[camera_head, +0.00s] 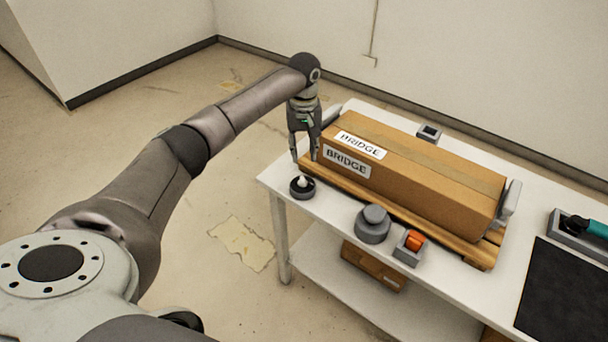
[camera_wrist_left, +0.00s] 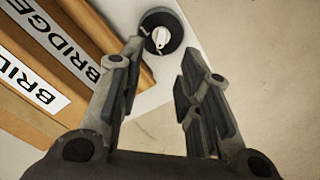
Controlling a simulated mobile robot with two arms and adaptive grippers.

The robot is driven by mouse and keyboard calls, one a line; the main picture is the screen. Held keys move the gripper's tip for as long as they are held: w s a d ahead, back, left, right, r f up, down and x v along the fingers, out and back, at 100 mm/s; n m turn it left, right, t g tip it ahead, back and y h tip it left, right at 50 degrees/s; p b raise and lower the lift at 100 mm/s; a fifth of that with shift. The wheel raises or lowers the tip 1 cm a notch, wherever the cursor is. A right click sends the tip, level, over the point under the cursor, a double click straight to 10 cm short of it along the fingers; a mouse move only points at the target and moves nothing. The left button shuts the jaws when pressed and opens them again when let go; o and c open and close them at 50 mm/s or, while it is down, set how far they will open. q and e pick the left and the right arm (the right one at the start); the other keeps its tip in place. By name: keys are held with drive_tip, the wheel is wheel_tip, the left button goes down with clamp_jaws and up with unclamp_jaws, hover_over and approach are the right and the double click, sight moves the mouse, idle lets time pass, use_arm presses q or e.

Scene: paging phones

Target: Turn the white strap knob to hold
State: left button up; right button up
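The white strap knob (camera_head: 302,182) sits on a round black base at the left front corner of the white table. It also shows in the left wrist view (camera_wrist_left: 161,38), past the fingertips, with its pointed handle upright in the picture. My left gripper (camera_head: 304,160) points down above the table's left end, just behind the knob and beside the box. In the left wrist view its two fingers (camera_wrist_left: 158,68) are spread apart with nothing between them. The knob lies beyond the gap, apart from the fingers. My right gripper is in neither view.
A cardboard box (camera_head: 440,180) labelled BRIDGE lies on a wooden pallet (camera_head: 455,243), close to my left gripper. A grey round knob (camera_head: 373,224) and an orange switch (camera_head: 413,241) stand along the front edge of the table (camera_head: 335,205). A black mat (camera_head: 568,295) lies at right.

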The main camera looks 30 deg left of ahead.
sight(302, 179)
use_arm(q)
drive_tip(key=f, duration=0.3)
drive_tip(key=f+p, duration=0.1)
drive_tip(key=f, duration=0.6)
drive_tip(key=shift+a+f, duration=0.2)
drive_tip(key=shift+a, duration=0.05)
clamp_jaws()
